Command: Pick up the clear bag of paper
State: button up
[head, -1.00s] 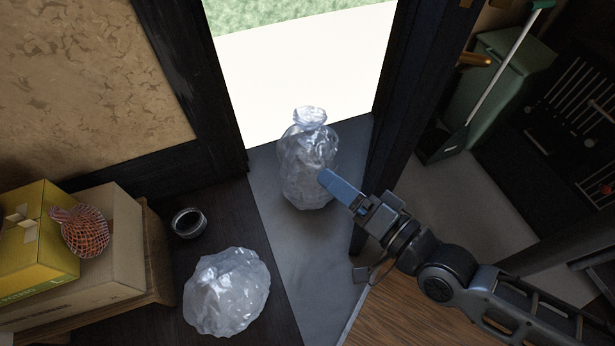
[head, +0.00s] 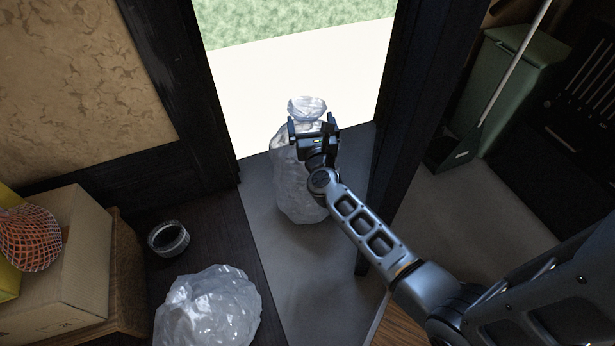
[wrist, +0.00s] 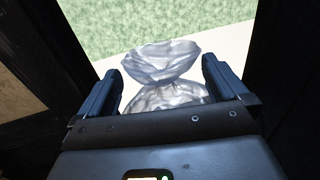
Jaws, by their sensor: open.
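A clear bag (head: 293,185) with a tied neck and flared top stands upright on the grey threshold in the doorway. Its top and neck (wrist: 160,64) show in the wrist view between my two fingers. My gripper (head: 313,125) is open, at the near side of the bag's upper part, with one finger at each side. I cannot tell whether the fingers touch it. A second clear bag (head: 208,308), rounder and lower, lies on the dark floor at the lower left. What either bag holds is not clear to see.
A dark ring-shaped bowl (head: 168,239) lies on the floor at left. A cardboard box (head: 78,262) and an orange net bag (head: 30,238) are at far left. The door frame (head: 385,150) stands close on the right. A green bin (head: 508,80) is beyond it.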

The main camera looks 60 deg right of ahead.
aim_at(307, 106)
jog(key=shift+f+b+x, duration=0.2)
jog(key=shift+b+x, duration=0.65)
jog(key=shift+x, duration=2.35)
jog(key=shift+c, duration=0.4)
jog(key=c, duration=1.6)
